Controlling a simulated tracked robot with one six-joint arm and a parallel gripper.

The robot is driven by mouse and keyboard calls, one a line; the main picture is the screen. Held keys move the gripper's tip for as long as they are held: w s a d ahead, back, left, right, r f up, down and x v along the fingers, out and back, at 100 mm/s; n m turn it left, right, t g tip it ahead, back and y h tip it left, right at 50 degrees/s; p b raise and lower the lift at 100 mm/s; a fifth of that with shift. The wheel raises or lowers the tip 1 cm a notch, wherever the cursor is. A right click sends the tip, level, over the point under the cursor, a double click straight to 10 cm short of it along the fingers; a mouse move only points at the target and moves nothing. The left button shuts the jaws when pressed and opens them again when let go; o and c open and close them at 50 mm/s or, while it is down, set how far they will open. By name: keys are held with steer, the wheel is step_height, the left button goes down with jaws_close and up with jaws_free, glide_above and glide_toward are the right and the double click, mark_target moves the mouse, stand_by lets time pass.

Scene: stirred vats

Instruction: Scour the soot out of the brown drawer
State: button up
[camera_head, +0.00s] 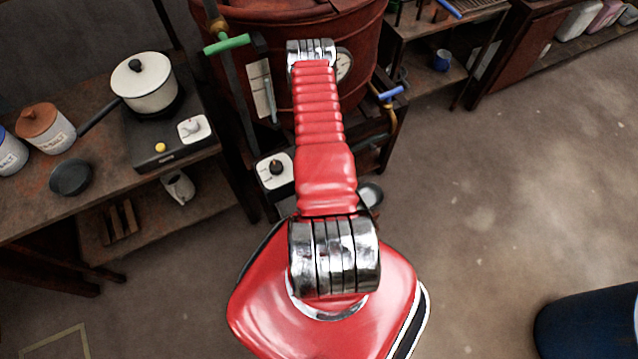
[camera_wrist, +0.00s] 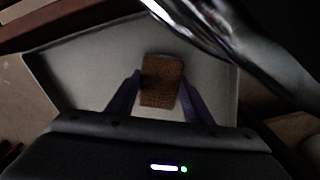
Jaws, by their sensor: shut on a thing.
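My gripper (camera_wrist: 161,88) shows in the wrist view, its two dark purple fingers shut on a brown scouring pad (camera_wrist: 162,80). The pad is over the grey floor of a shallow, pale-rimmed tray or drawer (camera_wrist: 62,66); whether it touches the floor I cannot tell. The picture is dim, and I cannot make out soot on the parts of the floor in view. No plainly brown drawer front shows, so I cannot be sure that this is the brown drawer. In the head view my own red arm covers the gripper and pad.
A large rusty vat (camera_head: 290,22) stands ahead, with a green handle (camera_head: 227,45) and a blue handle (camera_head: 391,92). At left, a bench (camera_head: 105,100) bears a white pot (camera_head: 144,82) and canisters. A shelf (camera_head: 430,72) stands at right. The floor at right is mostly clear.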

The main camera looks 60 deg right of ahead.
steer(key=shift+w+a+r, duration=0.15)
steer(key=shift+w+a, duration=0.15)
steer(key=shift+a, duration=0.2)
steer(key=shift+w+a+r, duration=0.15)
steer(key=shift+w+a, duration=0.1)
steer(key=shift+a, duration=0.2)
steer(key=shift+r, duration=3.45)
steer(key=shift+r, duration=0.1)
